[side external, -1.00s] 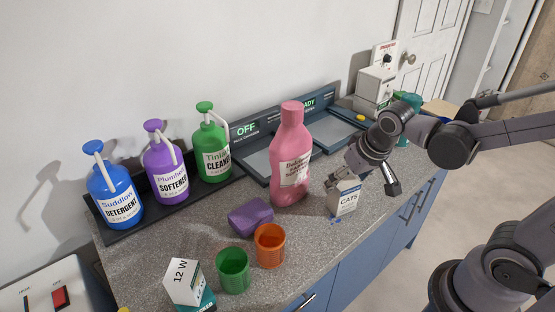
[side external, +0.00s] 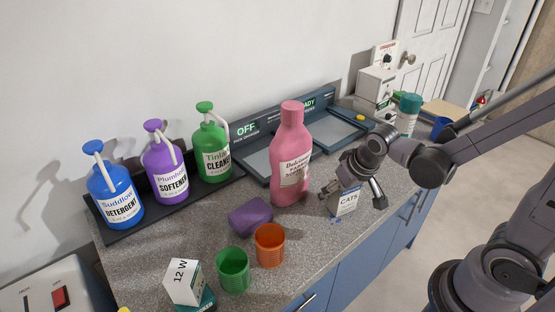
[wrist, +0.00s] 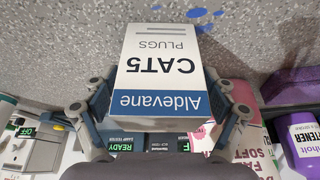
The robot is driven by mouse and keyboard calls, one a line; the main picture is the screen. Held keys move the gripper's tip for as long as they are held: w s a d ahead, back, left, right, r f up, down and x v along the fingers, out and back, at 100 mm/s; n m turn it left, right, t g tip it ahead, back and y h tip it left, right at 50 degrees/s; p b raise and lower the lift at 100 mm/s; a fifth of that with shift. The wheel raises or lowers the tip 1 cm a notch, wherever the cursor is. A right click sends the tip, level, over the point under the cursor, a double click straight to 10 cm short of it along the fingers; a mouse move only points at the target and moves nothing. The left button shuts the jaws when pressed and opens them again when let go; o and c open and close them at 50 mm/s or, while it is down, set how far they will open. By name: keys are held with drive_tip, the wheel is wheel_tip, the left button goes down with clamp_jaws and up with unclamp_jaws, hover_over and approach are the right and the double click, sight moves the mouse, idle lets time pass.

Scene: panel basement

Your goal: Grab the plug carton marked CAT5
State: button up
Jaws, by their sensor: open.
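The white CAT5 plug carton (side external: 347,205), with a blue band, stands upright on the speckled counter, right of the pink bottle. My gripper (side external: 353,194) is open above it, with a finger on either side of its upper part. In the wrist view the carton (wrist: 160,65) lies between the two open fingers (wrist: 160,108), its CAT5 label upside down. I cannot tell whether either finger touches it. The gripper hides part of the carton's top in the side view.
A pink bottle (side external: 291,160) stands close on the left. Pump bottles and dark trays line the wall.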

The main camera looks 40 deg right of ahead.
drive_tip(key=c, duration=1.3)
drive_tip(key=shift+c, duration=0.2)
drive_tip(key=shift+r, duration=0.2)
